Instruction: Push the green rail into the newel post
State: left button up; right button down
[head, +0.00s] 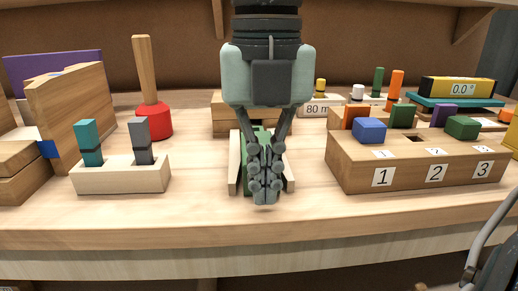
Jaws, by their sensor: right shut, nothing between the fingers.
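My right gripper (264,196) points down at the middle of the bench, its fingers closed together with nothing between them. Behind its fingers is the green rail (261,133), mostly hidden, showing as green patches between two upright wooden strips (234,165). A wooden block (229,112) stands just behind the rail; it may be the newel post, but the gripper covers much of it. I cannot tell whether rail and block touch, or whether the fingertips touch the rail.
A wooden block numbered 1 to 3 (350,172) with coloured pegs stands at right. A pale holder (120,178) with teal and grey pieces and a red-headed mallet (152,120) stand at left. An 80 mm block (318,110) is behind. The bench front (200,222) is clear.

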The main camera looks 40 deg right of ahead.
jog(key=shift+w+d, duration=0.1)
jog(key=shift+w, duration=0.05)
dwell(0.3)
jog(key=shift+w+d, duration=0.45)
jog(key=shift+w, duration=0.25)
jog(key=shift+w+d, duration=0.4)
jog(key=shift+w, duration=0.3)
jog(key=shift+w+d, duration=0.45)
jog(key=shift+w, duration=0.25)
jog(key=shift+w+d, duration=0.45)
jog(key=shift+w, duration=0.3)
jog(key=shift+w+d, duration=0.4)
jog(key=shift+w, duration=0.3)
jog(key=shift+w+d, duration=0.45)
jog(key=shift+w, duration=0.3)
jog(key=shift+s+a+f+b, duration=0.1)
jog(key=shift+s+a+b, duration=0.35)
jog(key=shift+s, duration=0.35)
jog(key=shift+s+a, duration=0.3)
jog(key=shift+s, duration=0.2)
notch_tip(320, 180, up, 7)
jog(key=p, duration=0.4)
jog(key=shift+r+p, duration=0.2)
jog(key=shift+p, duration=0.15)
